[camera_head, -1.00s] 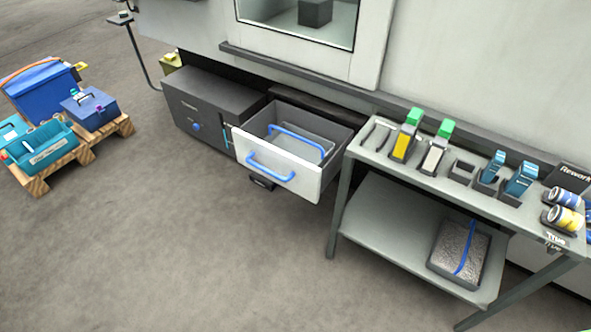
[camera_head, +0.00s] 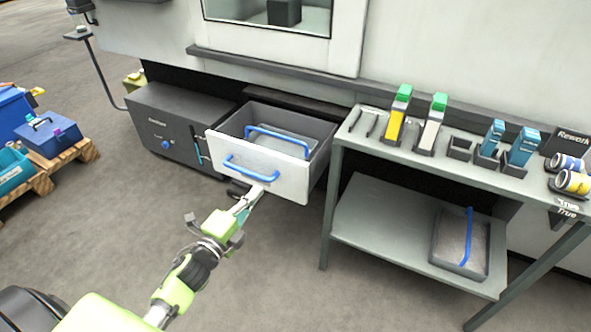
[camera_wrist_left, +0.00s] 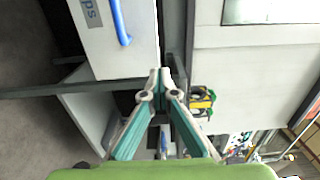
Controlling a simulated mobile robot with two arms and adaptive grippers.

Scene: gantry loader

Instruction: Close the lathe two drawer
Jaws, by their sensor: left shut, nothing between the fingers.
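The drawer (camera_head: 290,184) stands pulled out below the machine window, with a white front and a blue handle (camera_head: 250,169). A grey tray with a blue bar (camera_head: 277,136) lies inside it. My left gripper (camera_head: 256,190) is shut and empty, its tips overlapping the lower edge of the drawer front in the head view; I cannot tell whether they touch. In the left wrist view the closed fingertips (camera_wrist_left: 160,73) are beside the white drawer front (camera_wrist_left: 122,58), with the blue handle (camera_wrist_left: 119,22) at upper left. My right gripper is not in view.
A grey two-shelf table (camera_head: 431,157) with bottles and boxes stands close to the drawer's right side. A dark cabinet (camera_head: 165,120) stands on its left. A pallet (camera_head: 75,160) with blue boxes is at far left. The floor in front is clear.

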